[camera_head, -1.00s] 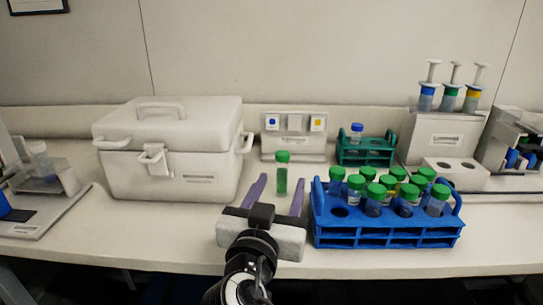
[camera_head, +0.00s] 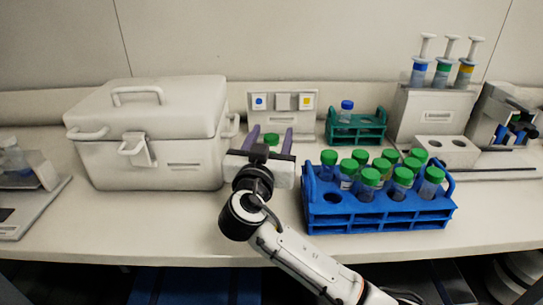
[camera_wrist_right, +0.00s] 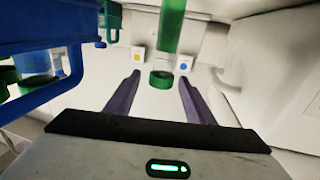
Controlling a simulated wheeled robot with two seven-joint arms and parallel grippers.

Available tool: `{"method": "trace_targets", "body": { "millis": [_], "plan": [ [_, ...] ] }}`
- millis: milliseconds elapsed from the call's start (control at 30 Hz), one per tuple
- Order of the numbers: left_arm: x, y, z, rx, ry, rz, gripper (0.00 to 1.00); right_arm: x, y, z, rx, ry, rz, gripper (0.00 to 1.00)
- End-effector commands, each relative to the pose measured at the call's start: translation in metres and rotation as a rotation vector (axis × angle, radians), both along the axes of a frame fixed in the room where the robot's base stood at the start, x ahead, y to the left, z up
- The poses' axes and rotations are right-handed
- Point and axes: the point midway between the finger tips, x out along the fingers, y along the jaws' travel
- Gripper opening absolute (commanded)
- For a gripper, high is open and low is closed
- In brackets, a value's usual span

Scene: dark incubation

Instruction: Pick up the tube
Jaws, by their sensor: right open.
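The tube has a green cap and green contents. In the head view only its green cap (camera_head: 271,139) shows, behind my right gripper (camera_head: 271,138); the body is hidden. My right gripper is open, with one purple finger on each side of the cap. In the right wrist view the tube (camera_wrist_right: 172,35) is cut off by the top edge, with its cap end lined up between the open fingertips (camera_wrist_right: 160,77). I cannot tell whether a finger touches it. My left gripper is not in view.
A blue rack (camera_head: 380,222) of green-capped tubes stands close right of my right gripper. A white cooler box (camera_head: 150,150) stands to the left. A small device (camera_head: 283,102) and a teal rack (camera_head: 356,134) stand behind. The counter front (camera_head: 150,225) is clear.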

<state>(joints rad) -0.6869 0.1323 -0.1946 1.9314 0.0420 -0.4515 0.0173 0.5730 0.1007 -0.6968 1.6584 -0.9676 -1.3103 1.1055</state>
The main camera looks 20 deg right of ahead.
Motion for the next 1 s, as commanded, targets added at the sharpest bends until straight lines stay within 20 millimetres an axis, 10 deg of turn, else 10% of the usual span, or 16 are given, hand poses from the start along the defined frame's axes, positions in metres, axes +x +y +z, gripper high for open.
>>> {"method": "trace_targets", "body": {
  "millis": [267, 567, 1000],
  "plan": [
    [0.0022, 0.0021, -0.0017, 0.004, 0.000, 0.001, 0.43, 0.0030, -0.0014, -0.0007, 0.001, 0.000, 0.001, 0.49],
    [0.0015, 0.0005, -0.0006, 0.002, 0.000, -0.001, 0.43, 0.0027, -0.0012, -0.0006, 0.000, 0.001, 0.001, 0.00],
    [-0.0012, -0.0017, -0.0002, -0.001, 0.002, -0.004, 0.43, 0.0028, -0.0010, 0.0021, 0.002, -0.001, 0.001, 0.00]
  ]
}}
